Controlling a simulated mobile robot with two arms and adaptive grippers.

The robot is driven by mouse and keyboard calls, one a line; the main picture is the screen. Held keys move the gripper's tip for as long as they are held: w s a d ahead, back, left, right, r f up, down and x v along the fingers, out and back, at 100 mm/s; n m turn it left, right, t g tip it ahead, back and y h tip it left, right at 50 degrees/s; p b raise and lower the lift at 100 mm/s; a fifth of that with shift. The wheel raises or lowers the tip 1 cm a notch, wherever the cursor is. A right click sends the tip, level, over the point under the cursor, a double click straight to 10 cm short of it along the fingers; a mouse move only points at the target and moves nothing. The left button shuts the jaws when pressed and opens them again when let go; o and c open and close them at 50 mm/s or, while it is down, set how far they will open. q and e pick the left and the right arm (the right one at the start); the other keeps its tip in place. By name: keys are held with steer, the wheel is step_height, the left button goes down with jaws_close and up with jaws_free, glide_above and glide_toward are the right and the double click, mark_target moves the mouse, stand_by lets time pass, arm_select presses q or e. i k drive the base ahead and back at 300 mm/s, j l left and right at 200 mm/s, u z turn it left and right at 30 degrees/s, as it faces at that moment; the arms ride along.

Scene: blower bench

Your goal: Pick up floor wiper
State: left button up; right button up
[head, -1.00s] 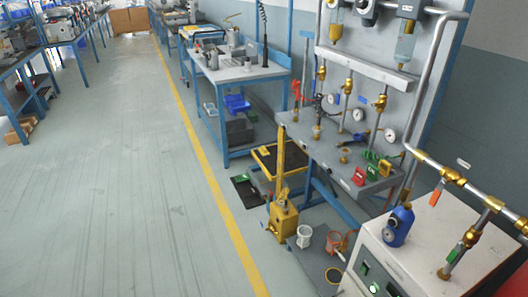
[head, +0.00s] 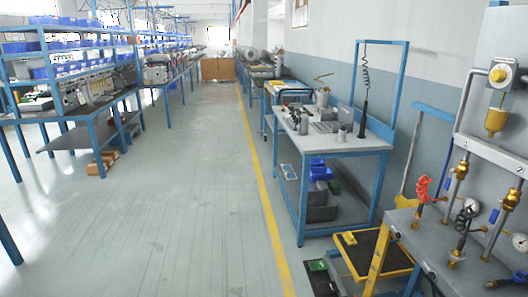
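What looks like the floor wiper leans at the wall on the right of the head view, between the blue workbench and the gauge panel. It has a blue bar (head: 436,112) at the top and a thin, steep pole running down from it. The pole's lower end is hidden behind the gauge bench and the yellow stand. Neither of my grippers is in view.
The blue workbench (head: 335,143) with tools stands left of the wiper. The gauge bench (head: 435,250), a yellow-framed step (head: 372,252) and a dark green tray (head: 320,278) are at lower right. Open grey floor (head: 180,200) lies left of the yellow line.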

mark_target(348, 238)
steer(key=i+j+z, duration=0.1)
steer(key=i, duration=0.4)
steer(key=i+j+z, duration=0.1)
steer(key=i, duration=0.4)
steer(key=i+j+z, duration=0.1)
steer(key=i, duration=0.35)
steer(key=i+j+z, duration=0.1)
steer(key=i+j, duration=0.15)
steer(key=i, duration=0.25)
